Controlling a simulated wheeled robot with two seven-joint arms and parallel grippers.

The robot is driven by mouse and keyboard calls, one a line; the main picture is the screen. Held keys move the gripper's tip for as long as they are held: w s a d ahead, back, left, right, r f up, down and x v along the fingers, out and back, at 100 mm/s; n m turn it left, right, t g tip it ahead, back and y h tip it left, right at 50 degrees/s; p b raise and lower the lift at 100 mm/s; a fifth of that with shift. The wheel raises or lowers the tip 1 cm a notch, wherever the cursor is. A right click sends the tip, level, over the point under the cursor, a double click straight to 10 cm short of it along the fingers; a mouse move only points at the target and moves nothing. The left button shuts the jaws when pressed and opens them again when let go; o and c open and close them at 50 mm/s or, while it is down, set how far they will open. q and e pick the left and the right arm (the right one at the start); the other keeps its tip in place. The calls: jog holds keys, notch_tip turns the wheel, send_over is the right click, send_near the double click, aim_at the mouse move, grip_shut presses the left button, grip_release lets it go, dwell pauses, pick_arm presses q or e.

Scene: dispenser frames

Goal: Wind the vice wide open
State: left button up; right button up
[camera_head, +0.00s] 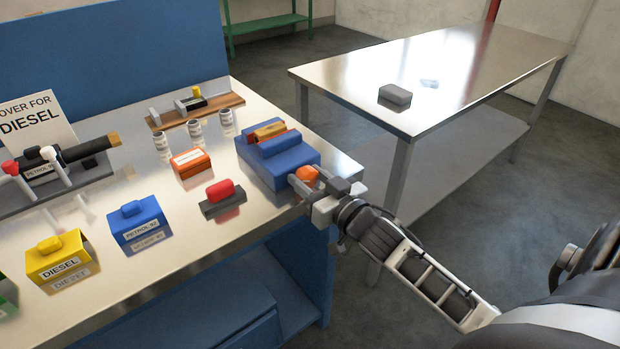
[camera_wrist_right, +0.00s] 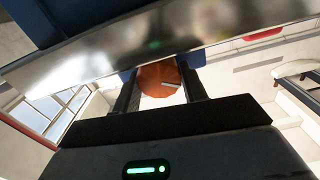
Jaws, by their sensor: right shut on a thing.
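The blue vice (camera_head: 279,167) stands at the right front corner of the metal-topped bench, with an orange-yellow block (camera_head: 269,131) in the gap between its blue parts. Its round orange knob (camera_head: 307,174) faces the bench's front edge. My right gripper (camera_head: 313,186) is at the knob, shut on it. In the right wrist view the orange knob (camera_wrist_right: 158,76) sits between my two dark fingers, and part of the blue vice body (camera_wrist_right: 125,76) shows behind. My left gripper is not in view.
On the bench (camera_head: 105,283) are a red-topped block (camera_head: 221,197), an orange box (camera_head: 190,162), a blue petrol box (camera_head: 137,221), a yellow diesel box (camera_head: 58,258) and several small cylinders (camera_head: 195,132). A separate steel table (camera_head: 450,65) holds a grey block (camera_head: 395,95). Floor lies between them.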

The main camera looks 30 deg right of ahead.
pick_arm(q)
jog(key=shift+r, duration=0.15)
pick_arm(e)
jog(key=shift+r+n+p, duration=0.1)
jog(key=shift+n+p, duration=0.5)
jog(key=shift+n, duration=0.4)
jog(key=n+p, duration=0.1)
jog(key=n, duration=0.1)
jog(key=shift+a+n, duration=0.1)
jog(key=shift+n, duration=0.3)
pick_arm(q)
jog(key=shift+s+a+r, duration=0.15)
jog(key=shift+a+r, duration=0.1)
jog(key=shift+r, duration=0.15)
pick_arm(e)
jog(key=shift+n, duration=0.8)
jog(key=o, duration=1)
jog(key=shift+c, duration=0.2)
jog(key=shift+s+f, duration=0.15)
jog(key=shift+f, duration=0.05)
